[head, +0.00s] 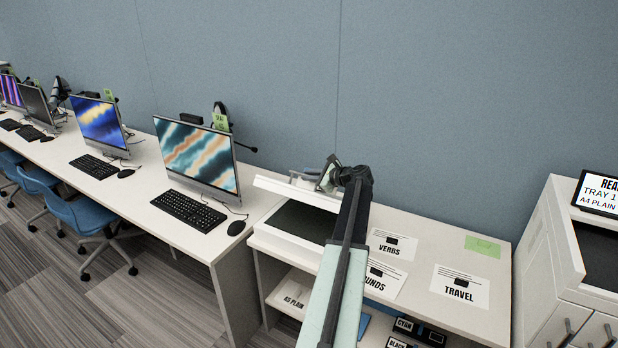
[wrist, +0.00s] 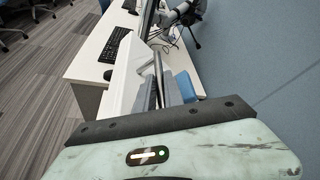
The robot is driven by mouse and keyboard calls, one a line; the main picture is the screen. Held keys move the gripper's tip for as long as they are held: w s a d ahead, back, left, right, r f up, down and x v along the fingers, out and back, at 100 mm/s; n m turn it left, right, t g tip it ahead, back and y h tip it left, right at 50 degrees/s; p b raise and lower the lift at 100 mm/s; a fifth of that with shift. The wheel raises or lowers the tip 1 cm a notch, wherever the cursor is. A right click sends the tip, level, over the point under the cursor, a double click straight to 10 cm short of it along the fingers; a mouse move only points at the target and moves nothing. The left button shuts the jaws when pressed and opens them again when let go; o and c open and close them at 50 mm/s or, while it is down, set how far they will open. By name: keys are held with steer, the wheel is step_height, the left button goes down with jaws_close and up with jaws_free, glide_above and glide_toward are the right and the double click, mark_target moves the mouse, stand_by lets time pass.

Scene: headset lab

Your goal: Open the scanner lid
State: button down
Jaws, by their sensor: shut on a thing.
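The scanner (head: 284,233) stands on the left end of the low white table, with its dark glass bed (head: 300,220) showing. Its white lid (head: 280,189) is raised off the bed, seen nearly edge-on. My gripper (head: 322,180) is at the right end of the lid and shut on it; my arm hides part of the scanner's right side. In the wrist view the lid (wrist: 124,78) rises beside the gripper fingers (wrist: 158,85). The exact contact is hard to make out there.
Printed sheets (head: 461,287) and a green note (head: 483,246) lie on the table (head: 425,226) to the right. A desk with a monitor (head: 196,154), keyboard (head: 182,209) and mouse (head: 236,228) adjoins on the left. A printer (head: 560,240) stands at the right. The blue wall is close behind.

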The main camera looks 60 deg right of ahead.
steer(key=shift+w, duration=0.1)
steer(key=c, duration=1.5)
jaws_free()
steer(key=shift+f, duration=0.1)
steer(key=shift+o, duration=0.2)
steer(key=p+v, duration=0.2)
steer(key=v, duration=0.5)
steer(key=shift+r+p, duration=0.2)
steer(key=shift+p, duration=0.1)
steer(key=shift+s+r, duration=0.1)
steer(key=shift+s, duration=0.3)
